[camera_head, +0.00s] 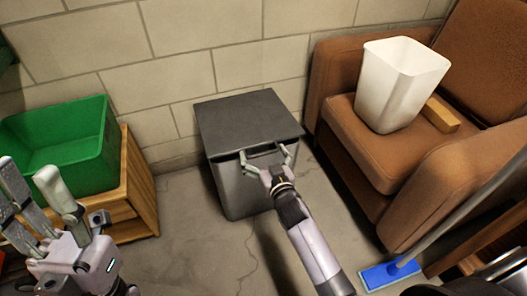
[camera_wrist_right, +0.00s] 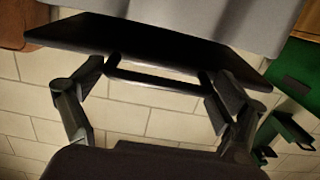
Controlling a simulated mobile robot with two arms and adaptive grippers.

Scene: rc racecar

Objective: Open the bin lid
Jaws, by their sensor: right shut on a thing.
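The grey bin (camera_head: 230,187) stands on the floor against the wall, with its dark lid (camera_head: 245,115) lying flat over the top. A handle bar (camera_head: 264,153) runs along the lid's front edge. My right gripper (camera_head: 265,155) is at this handle, its fingers wide apart, one at each end of the bar. In the right wrist view the fingers (camera_wrist_right: 155,80) flank the handle (camera_wrist_right: 155,78) under the dark lid (camera_wrist_right: 150,43). My left gripper (camera_head: 38,185) is at the lower left, fingers apart and empty, away from the bin.
A green crate (camera_head: 85,165) sits on a wooden stand (camera_head: 140,190) to the left. A brown armchair (camera_head: 365,145) at right holds a white bin (camera_head: 395,85) and a wooden block (camera_head: 441,115). A blue mop head (camera_head: 390,274) lies on the floor. The floor before the bin is mostly clear.

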